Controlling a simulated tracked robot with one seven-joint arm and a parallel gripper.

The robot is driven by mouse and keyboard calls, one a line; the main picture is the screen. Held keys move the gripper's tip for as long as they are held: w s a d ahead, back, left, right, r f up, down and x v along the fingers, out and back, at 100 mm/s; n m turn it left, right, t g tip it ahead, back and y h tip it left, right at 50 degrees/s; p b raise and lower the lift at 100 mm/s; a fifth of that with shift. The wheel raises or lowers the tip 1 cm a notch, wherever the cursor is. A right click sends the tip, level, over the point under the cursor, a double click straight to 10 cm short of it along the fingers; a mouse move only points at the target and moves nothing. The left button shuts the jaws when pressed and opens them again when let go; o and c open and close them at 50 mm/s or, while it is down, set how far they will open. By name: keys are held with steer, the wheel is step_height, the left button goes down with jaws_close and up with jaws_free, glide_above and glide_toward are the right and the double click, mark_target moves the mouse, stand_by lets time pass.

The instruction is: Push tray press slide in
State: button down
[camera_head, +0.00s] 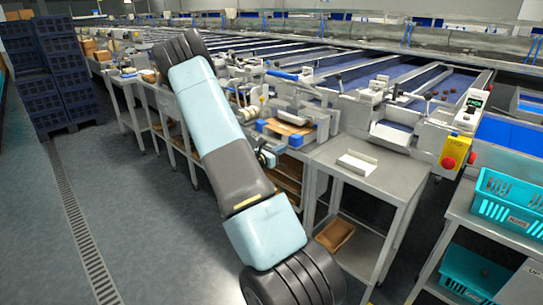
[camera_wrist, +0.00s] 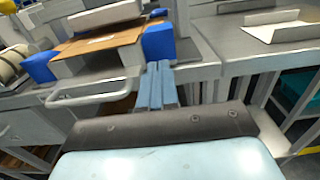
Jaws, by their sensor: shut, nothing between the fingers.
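The tray press (camera_head: 290,127) stands on the bench line, with blue blocks at its sides and a brown cardboard tray (camera_wrist: 105,42) between them. A white bar (camera_wrist: 103,17) lies above the cardboard in the wrist view. A pale loop handle (camera_wrist: 92,96) sticks out from the front of the press, below the cardboard. My gripper (camera_wrist: 158,66) is shut and empty, its blue-grey fingers close to the right end of the handle and below the right blue block (camera_wrist: 158,41). I cannot tell whether they touch. In the head view my arm hides part of the press front.
A grey side table (camera_head: 350,185) with a white bent plate (camera_head: 357,163) stands right of the press. An emergency stop box (camera_head: 455,150) and teal crates (camera_head: 508,203) are farther right. Stacked dark blue crates (camera_head: 65,70) stand far left. The floor at left is clear.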

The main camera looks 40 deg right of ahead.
mark_target(292, 143)
steer(key=shift+w+d, duration=0.2)
steer(key=shift+d, duration=1.95)
steer(key=shift+w, duration=0.1)
